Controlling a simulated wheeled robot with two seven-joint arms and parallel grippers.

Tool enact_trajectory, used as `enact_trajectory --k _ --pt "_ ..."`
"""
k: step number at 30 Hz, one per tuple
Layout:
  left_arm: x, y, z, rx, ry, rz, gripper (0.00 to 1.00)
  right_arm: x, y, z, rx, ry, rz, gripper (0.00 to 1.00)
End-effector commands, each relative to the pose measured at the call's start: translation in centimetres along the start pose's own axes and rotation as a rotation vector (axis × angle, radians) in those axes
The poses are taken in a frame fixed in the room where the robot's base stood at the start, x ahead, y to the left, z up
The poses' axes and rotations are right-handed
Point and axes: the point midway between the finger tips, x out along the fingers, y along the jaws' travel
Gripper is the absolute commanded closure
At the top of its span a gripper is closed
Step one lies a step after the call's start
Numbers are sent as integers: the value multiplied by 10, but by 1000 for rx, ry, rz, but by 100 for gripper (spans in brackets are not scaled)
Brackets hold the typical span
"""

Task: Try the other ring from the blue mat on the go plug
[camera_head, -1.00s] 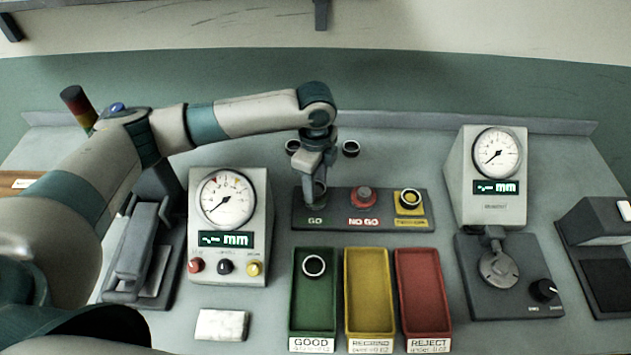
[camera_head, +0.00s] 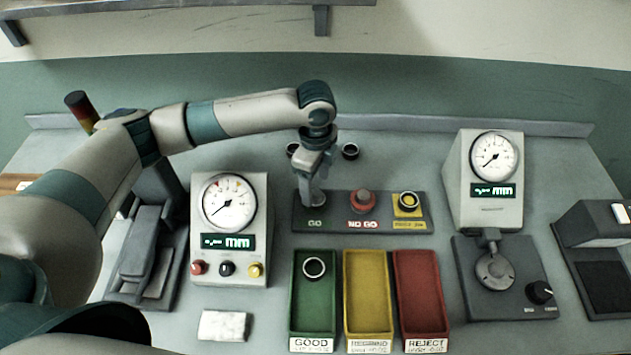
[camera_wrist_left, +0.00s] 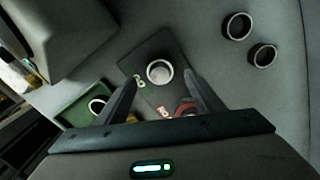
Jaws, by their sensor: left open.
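My left gripper (camera_head: 311,192) is open over the GO end of the dark plug block (camera_head: 335,222). In the left wrist view its two fingers (camera_wrist_left: 160,78) stand apart on either side of the go plug position (camera_wrist_left: 160,71). A round shape with a bright rim shows there; I cannot tell whether a ring sits around the plug. Two dark rings lie behind the block, one partly hidden by the gripper (camera_head: 292,149) and one to its right (camera_head: 351,151). Both also show in the left wrist view (camera_wrist_left: 237,26) (camera_wrist_left: 263,55). No blue mat can be made out. My right gripper is not in view.
The block also holds the red NO GO plug (camera_head: 362,201) and a ring on a yellow seat (camera_head: 408,202). A ring (camera_head: 314,267) lies in the green GOOD tray (camera_head: 313,310). Yellow (camera_head: 368,305) and red (camera_head: 420,300) trays stand beside it. Dial gauges flank the block (camera_head: 230,205) (camera_head: 493,160).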

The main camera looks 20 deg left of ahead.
Motion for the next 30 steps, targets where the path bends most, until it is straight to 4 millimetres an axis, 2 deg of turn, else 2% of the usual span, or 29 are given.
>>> enact_trajectory --k 1,11,15,24,30 --pt "-11 0 0 0 0 0 38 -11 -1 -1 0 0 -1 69" --pt "-48 0 0 0 1 0 38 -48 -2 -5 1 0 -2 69" --pt "-77 -1 0 0 0 -2 38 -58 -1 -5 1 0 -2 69" --pt "-129 -1 0 0 0 -4 38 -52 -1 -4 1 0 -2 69" --pt "-151 -1 0 0 0 -2 38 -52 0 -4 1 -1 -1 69"
